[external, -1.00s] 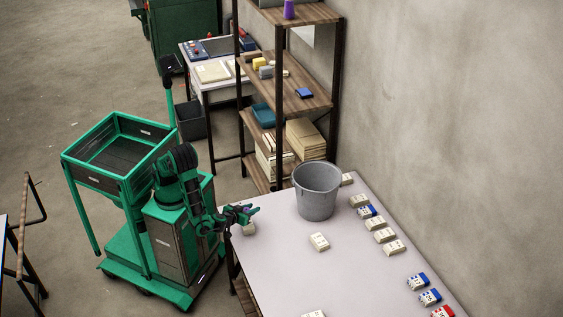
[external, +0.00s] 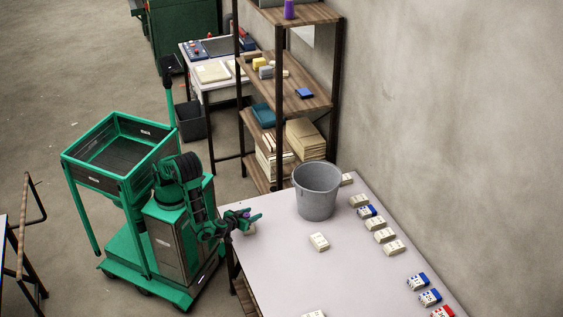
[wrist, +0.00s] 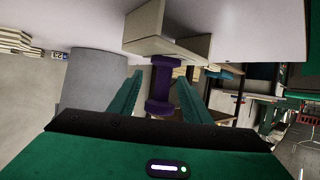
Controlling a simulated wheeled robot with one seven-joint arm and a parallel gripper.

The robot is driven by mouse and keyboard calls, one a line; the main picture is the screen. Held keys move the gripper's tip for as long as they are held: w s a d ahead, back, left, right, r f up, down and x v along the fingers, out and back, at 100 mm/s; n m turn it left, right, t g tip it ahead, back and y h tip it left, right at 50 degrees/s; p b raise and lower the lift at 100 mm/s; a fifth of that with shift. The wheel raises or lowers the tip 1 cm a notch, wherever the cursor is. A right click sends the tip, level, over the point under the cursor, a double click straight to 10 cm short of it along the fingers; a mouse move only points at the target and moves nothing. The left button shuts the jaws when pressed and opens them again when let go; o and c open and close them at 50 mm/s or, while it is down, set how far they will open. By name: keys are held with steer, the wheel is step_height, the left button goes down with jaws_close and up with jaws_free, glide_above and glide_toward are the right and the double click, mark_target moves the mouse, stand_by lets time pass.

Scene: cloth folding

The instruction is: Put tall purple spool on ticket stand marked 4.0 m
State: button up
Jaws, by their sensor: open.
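The purple spool (wrist: 162,85) shows in the wrist view between the two green fingers of my gripper (wrist: 158,98), with a gap on each side. The picture is upside down, with the table at the top. The spool's far end meets a pale ticket stand (wrist: 185,46), so it appears to rest upright on it. My gripper (external: 252,218) is open, low over the table's left corner in the external view. The pale stand (external: 250,229) is partly hidden beneath it there. Its mark cannot be read.
A grey bucket (external: 317,192) stands on the table (external: 290,260), right of my gripper. Another pale stand (external: 319,242) lies mid-table. Several pale stands, some with blue or red pieces, line the wall side. A purple object (external: 289,9) sits on the shelf top.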

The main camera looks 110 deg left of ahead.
steer(key=shift+r, duration=0.15)
steer(key=v, duration=1.2)
steer(key=s+d+r+m+g+h, duration=0.1)
steer(key=s+d+r+m+h, duration=0.1)
steer(key=s+r+m+h, duration=0.2)
steer(key=s+d+r+m+h, duration=0.2)
steer(key=s+r+m+h, duration=0.2)
steer(key=s+m, duration=0.6)
steer(key=s+d+r+m+g+h, duration=0.1)
steer(key=s+d+r+m+h, duration=0.1)
steer(key=s+r+m+h, duration=0.3)
steer(key=shift+s+d+r+m+g, duration=0.25)
steer(key=shift+s+m, duration=1.35)
steer(key=shift+s, duration=1)
